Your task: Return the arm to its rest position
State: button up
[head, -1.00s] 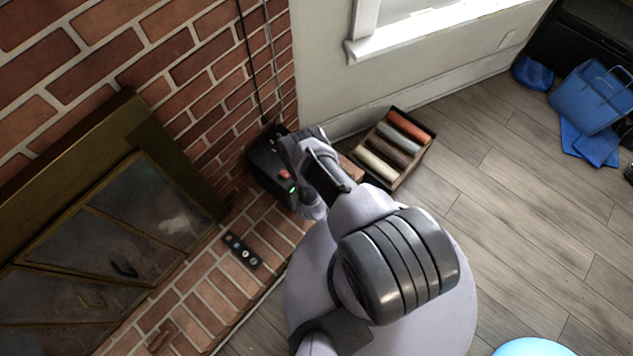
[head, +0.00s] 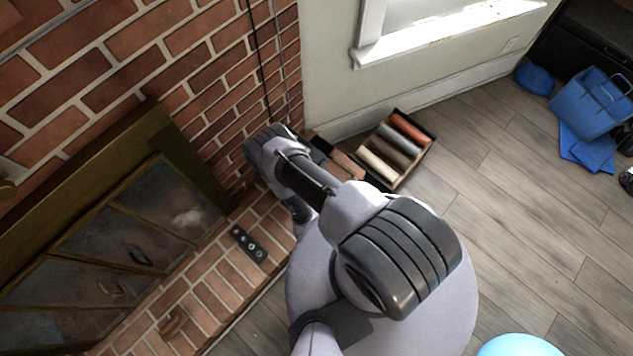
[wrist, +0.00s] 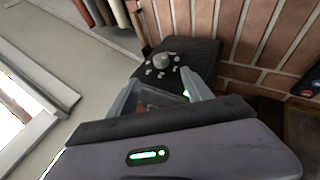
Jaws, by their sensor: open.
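My gripper (wrist: 160,84) shows in the wrist view with its two pale fingers apart and nothing clearly held between them. A black box (wrist: 190,58) with a round knob and several small buttons is just beyond the fingertips. I cannot tell whether the fingers touch it. In the head view my arm (head: 350,215) reaches up and left toward the brick corner. Its far end covers the place of the black box, and the fingers are hidden there.
A brick hearth (head: 215,290) holds a dark remote (head: 248,244) beside the glass-doored fireplace (head: 135,240). A crate (head: 424,152) of coloured rolls stands by the wall, near my arm. A blue bag (head: 590,105) lies far right. The wooden floor (head: 500,200) between is mostly clear.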

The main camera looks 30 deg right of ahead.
jog(key=shift+v, duration=0.85)
